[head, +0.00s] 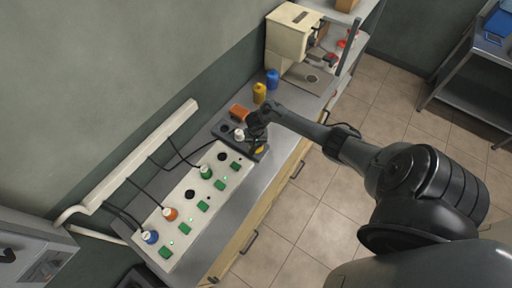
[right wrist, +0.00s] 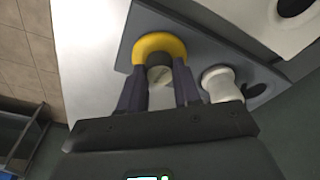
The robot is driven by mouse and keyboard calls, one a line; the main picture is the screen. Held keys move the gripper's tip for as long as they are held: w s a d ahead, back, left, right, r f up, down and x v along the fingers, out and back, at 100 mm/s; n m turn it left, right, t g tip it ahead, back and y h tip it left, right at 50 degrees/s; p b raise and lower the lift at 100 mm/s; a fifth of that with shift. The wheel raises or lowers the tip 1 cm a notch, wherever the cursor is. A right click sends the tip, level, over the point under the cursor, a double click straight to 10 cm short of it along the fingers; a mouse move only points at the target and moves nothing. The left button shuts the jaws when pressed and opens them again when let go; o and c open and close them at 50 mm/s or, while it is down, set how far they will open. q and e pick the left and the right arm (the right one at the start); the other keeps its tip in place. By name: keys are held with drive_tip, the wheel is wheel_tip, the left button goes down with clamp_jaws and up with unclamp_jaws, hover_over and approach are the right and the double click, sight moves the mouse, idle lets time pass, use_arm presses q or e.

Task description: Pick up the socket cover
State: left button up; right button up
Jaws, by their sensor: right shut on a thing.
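The socket cover, a yellow disc with a pale cylindrical knob, shows in the right wrist view (right wrist: 160,47) and as a small yellow patch in the head view (head: 261,149). It is at the dark grey tray (head: 222,129); I cannot tell whether it is lifted clear. My right gripper (head: 258,142) points down over it. In the right wrist view my right gripper (right wrist: 160,85) is shut on the cover's knob, one finger on each side. A white knobbed piece (right wrist: 222,85) stands in the tray beside it. My left gripper is not in view.
A white socket panel (head: 176,219) with blue, orange and green plugs, cords and green switches lies along the counter (head: 232,208). Two dark round sockets on it are bare. An orange block (head: 239,112), yellow bottle (head: 259,93), blue bottle (head: 272,78) and beige machine (head: 290,32) stand behind.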

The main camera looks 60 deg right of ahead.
drive_tip(key=shift+c, duration=0.6)
drive_tip(key=shift+r, duration=0.1)
